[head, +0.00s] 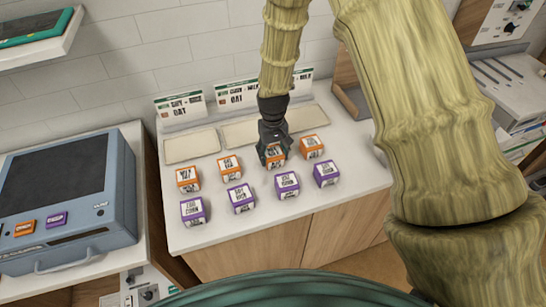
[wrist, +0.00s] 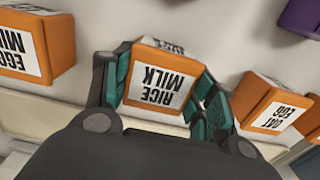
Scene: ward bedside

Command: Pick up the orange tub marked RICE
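An orange tub marked RICE MILK (wrist: 158,82) sits between the two fingers of my gripper (wrist: 160,90) in the wrist view. The teal finger pads are on either side of it, very close to its sides. I cannot tell whether both pads touch it. In the head view, the same orange tub (head: 275,156) stands on the white counter in the back row, and my gripper (head: 271,150) reaches down over it, hiding part of it.
Other orange tubs stand close by: one marked EGG MILK (wrist: 22,48) and one marked OAT EGG (wrist: 274,108). Several purple tubs (head: 241,198) form the front row. Sign cards (head: 181,107) and shallow trays (head: 191,146) line the back. A blue case (head: 68,190) stands left.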

